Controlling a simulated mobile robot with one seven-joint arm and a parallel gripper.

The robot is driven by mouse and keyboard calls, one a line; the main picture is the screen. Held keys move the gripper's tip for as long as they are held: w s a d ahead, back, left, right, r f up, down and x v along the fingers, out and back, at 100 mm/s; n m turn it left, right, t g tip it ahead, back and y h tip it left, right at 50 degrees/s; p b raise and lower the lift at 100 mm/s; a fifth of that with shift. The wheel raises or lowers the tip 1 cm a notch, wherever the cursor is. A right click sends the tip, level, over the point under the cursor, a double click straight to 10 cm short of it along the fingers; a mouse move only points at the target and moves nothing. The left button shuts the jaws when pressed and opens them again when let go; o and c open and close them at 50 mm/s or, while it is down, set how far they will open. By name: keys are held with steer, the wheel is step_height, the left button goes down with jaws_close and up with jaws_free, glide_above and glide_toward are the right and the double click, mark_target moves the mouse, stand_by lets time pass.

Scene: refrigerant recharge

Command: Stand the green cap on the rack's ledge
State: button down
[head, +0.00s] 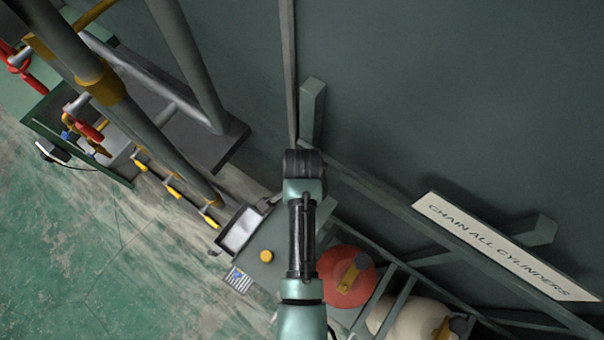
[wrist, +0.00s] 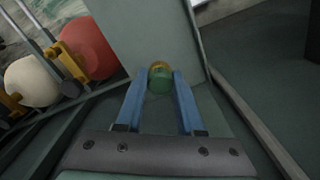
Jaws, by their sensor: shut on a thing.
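In the wrist view the green cap (wrist: 152,88) is between the tips of my gripper's blue fingers (wrist: 160,80), which are shut on it. A brass-coloured round part (wrist: 160,69) shows right behind the cap; I cannot tell whether it belongs to it. In the head view my own arm covers the gripper and the cap. The rack (head: 395,262) is a grey-green frame along the lower right. A flat grey-green surface (head: 285,285) with a yellow knob lies left of my arm; I cannot tell whether it is the ledge.
A red cylinder (head: 335,270) and a cream cylinder (head: 412,318) stand in the rack. A sign (head: 500,245) reads "CHAIN ALL CYLINDERS". A small grey tray (head: 240,230) sits left of my arm. Pipes with yellow and red handles fill the upper left. Green floor (head: 60,240) is open at the left.

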steer(key=shift+f+b, duration=0.45)
steer(key=shift+f, duration=1.55)
steer(key=shift+f, duration=0.1)
steer(key=c, duration=0.5)
jaws_free()
step_height(320, 180, up, 12)
steer(key=shift+r+p, duration=0.1)
steer(key=shift+p, duration=1.15)
